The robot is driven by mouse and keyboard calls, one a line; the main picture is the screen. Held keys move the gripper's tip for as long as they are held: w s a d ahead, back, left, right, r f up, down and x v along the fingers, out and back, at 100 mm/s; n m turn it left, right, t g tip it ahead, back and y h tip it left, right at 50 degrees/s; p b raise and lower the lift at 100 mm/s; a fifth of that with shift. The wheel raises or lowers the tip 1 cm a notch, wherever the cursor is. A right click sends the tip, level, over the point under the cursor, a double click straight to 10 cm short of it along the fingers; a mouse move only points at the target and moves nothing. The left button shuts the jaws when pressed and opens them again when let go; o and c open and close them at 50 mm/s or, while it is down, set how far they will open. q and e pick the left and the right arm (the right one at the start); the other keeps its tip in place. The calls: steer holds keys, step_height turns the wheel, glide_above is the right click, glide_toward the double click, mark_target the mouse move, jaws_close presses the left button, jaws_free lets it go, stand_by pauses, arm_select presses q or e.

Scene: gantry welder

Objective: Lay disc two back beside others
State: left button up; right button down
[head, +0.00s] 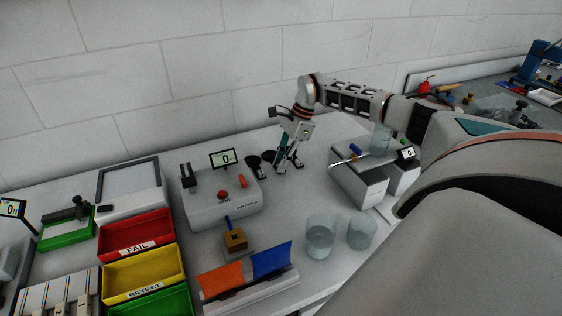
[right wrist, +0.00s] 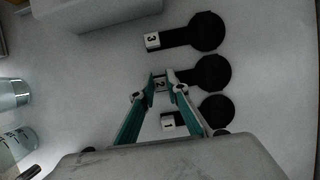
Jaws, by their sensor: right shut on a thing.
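Disc two (right wrist: 212,73) is black and round with a short bar ending in a white tag marked 2. My right gripper (right wrist: 160,81) is shut on its tag end. The disc lies between disc three (right wrist: 207,33) and disc one (right wrist: 217,110), close to both; I cannot tell whether it touches the table or is slightly above it. In the head view my right gripper (head: 288,164) points down at the table beside dark discs (head: 269,156), partly hidden. My left gripper is not in view.
A grey tester box (head: 222,205) with a red button stands left of the gripper. Two clear beakers (head: 320,237) stand in front, and a grey box (head: 357,187) to the right. Red FAIL (head: 136,236) and yellow RETEST (head: 145,273) trays are at left.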

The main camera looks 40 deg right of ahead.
steer(key=c, duration=1.9)
jaws_free()
steer(key=v, duration=1.2)
